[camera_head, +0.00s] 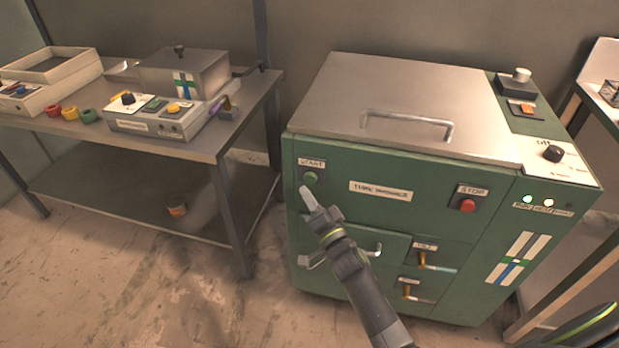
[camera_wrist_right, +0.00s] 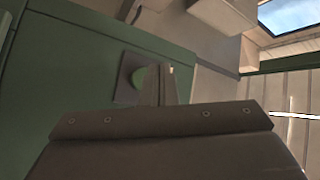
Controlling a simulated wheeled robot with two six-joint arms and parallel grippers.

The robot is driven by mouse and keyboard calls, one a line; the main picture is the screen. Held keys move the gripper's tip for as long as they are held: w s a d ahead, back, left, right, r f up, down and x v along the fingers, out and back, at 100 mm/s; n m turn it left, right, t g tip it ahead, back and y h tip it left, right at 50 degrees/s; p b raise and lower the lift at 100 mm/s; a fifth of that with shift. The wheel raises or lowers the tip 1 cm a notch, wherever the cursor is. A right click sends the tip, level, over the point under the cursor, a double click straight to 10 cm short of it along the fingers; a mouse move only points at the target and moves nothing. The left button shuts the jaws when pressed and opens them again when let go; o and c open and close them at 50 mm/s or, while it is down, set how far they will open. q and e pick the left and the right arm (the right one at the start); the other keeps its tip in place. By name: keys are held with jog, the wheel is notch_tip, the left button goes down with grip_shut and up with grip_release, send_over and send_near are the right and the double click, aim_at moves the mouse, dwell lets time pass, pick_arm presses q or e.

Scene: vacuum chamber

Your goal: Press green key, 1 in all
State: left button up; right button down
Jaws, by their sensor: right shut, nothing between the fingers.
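The green key (camera_head: 310,177) is a round button under a START label on the upper left of the green machine's front (camera_head: 350,215). My right gripper (camera_head: 306,193) is shut and empty, with its tips just below the key in the head view. In the right wrist view the green key (camera_wrist_right: 139,78) sits on a dark square plate, partly hidden behind the shut fingers (camera_wrist_right: 160,75). The tips look close to the key; I cannot tell whether they touch it. My left gripper is not in view.
A red STOP button (camera_head: 467,206) is on the same front, to the right. Below are handles and small valves (camera_head: 422,257). A metal lid with a handle (camera_head: 408,124) tops the machine. A workbench (camera_head: 215,145) with control boxes stands at left. Open floor lies in front.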

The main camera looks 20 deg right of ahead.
jog(key=shift+s+a+p, duration=0.45)
jog(key=shift+s+a, duration=0.1)
jog(key=shift+s, duration=0.25)
jog(key=shift+s+a+p, duration=0.45)
jog(key=shift+s+a, duration=0.05)
jog(key=shift+s, duration=0.25)
